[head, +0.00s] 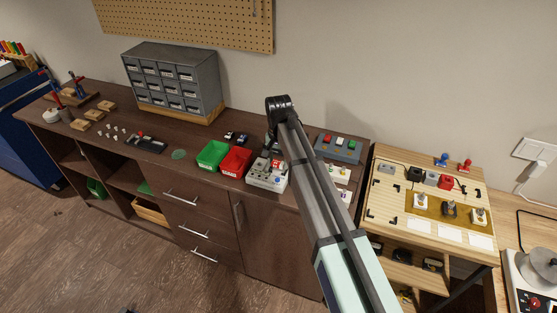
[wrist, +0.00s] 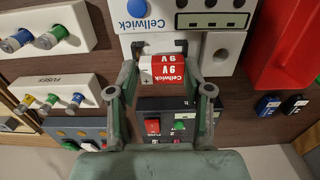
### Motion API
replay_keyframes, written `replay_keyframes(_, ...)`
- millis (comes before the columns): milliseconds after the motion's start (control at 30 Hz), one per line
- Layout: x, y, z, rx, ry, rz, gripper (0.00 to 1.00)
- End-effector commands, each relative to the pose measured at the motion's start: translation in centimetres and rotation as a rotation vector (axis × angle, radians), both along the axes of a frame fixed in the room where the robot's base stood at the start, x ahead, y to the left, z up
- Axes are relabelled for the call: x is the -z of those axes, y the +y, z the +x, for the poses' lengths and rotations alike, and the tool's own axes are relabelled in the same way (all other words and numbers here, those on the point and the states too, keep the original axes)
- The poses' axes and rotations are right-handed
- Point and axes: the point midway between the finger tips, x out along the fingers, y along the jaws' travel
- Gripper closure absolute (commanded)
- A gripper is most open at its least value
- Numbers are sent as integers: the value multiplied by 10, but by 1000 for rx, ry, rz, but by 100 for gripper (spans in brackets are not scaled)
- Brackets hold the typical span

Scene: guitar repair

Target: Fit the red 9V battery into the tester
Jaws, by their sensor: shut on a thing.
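The red 9V battery (wrist: 162,68), red with white lettering and a pale end strip, sits between the fingertips of my gripper (wrist: 161,72) in the wrist view. The gripper is shut on it. Behind it is the white tester (wrist: 222,50), with a blue round button and a dark display strip. The battery overlaps the tester's lower left part in this view; I cannot tell whether it is in the bay or above it. In the head view the tester (head: 262,181) stands at the bench's front edge, and my arm hides most of the fingers.
A red bin (head: 235,160) and a green bin (head: 211,154) stand left of the tester. In the wrist view, a panel with red and green switches (wrist: 166,127) lies below the battery, and a white fuse rack (wrist: 55,88) is at left.

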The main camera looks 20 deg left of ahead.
Motion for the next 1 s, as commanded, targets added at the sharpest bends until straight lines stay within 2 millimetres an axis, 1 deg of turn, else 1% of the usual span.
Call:
replay_keyframes(367,2,0,0,0,0,0,78)
replay_keyframes(1000,17,0,0,0,0,0,78)
